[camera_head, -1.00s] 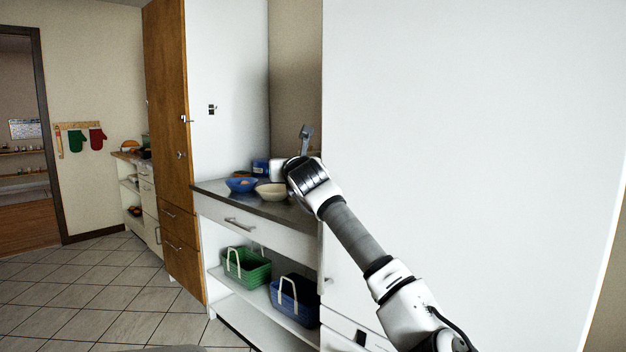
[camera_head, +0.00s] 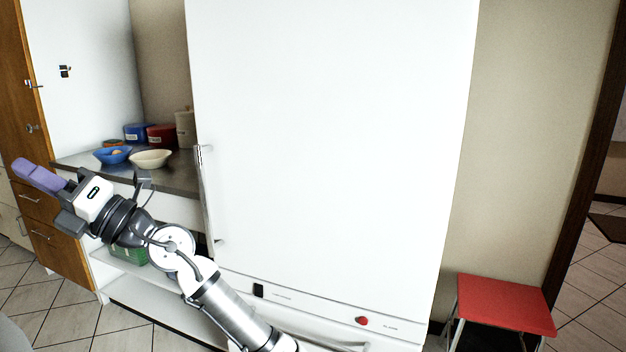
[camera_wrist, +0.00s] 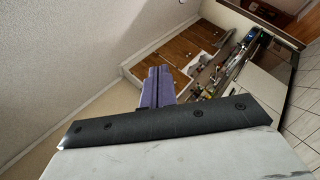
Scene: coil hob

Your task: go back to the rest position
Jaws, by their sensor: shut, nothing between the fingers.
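My gripper (camera_head: 38,176) is at the left of the head view, in front of the wooden cabinet and the counter. Its purple fingers are together with nothing between them. They also show closed in the wrist view (camera_wrist: 158,86), pointing out over the room. The gripper is in the air and apart from the counter. My arm reaches up to it from the bottom of the head view.
A tall white fridge (camera_head: 330,130) stands close in the middle. On the counter (camera_head: 180,178) are a blue bowl (camera_head: 112,155), a cream bowl (camera_head: 150,159) and several containers. A red stool (camera_head: 506,303) stands at the right. Tiled floor shows at the lower left.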

